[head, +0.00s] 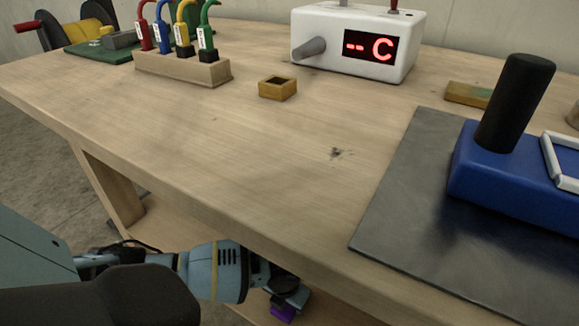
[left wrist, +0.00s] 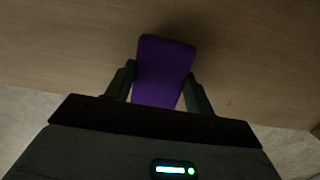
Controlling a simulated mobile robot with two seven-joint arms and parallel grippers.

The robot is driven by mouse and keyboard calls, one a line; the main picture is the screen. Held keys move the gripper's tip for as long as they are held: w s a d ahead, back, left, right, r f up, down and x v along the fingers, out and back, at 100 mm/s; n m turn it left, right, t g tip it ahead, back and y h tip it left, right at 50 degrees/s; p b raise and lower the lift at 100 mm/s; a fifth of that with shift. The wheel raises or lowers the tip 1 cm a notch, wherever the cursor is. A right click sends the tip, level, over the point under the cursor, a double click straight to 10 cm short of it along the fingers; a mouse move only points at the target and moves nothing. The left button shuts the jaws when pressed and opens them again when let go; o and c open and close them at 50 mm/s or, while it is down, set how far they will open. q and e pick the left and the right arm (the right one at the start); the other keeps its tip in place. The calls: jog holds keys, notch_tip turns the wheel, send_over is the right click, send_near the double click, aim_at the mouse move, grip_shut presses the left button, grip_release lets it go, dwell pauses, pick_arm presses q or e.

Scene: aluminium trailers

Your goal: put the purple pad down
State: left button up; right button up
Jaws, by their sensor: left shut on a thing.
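The purple pad (left wrist: 165,70) is held between the two fingers of my left gripper (left wrist: 161,84) in the left wrist view, with its far end sticking out past them. A wooden surface fills the background there; I cannot tell whether the pad touches it. In the head view my left gripper (head: 288,294) is below the workbench's front edge, and only a small part of the purple pad (head: 283,313) shows under it. My right gripper is not in view.
The workbench top (head: 230,130) has clear room at its front middle. On it are a small wooden box (head: 278,88), a rack of coloured hooks (head: 183,68), a white device with a red display (head: 358,42), and a grey mat (head: 405,190) under a blue block with a black handle (head: 520,180).

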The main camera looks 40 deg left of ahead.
pick_arm(q)
jog(key=shift+f, duration=0.6)
jog(key=shift+r, duration=0.1)
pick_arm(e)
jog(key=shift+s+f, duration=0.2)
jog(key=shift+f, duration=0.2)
pick_arm(q)
jog(key=o, duration=0.4)
jog(key=shift+f, duration=0.2)
jog(key=o, duration=0.5)
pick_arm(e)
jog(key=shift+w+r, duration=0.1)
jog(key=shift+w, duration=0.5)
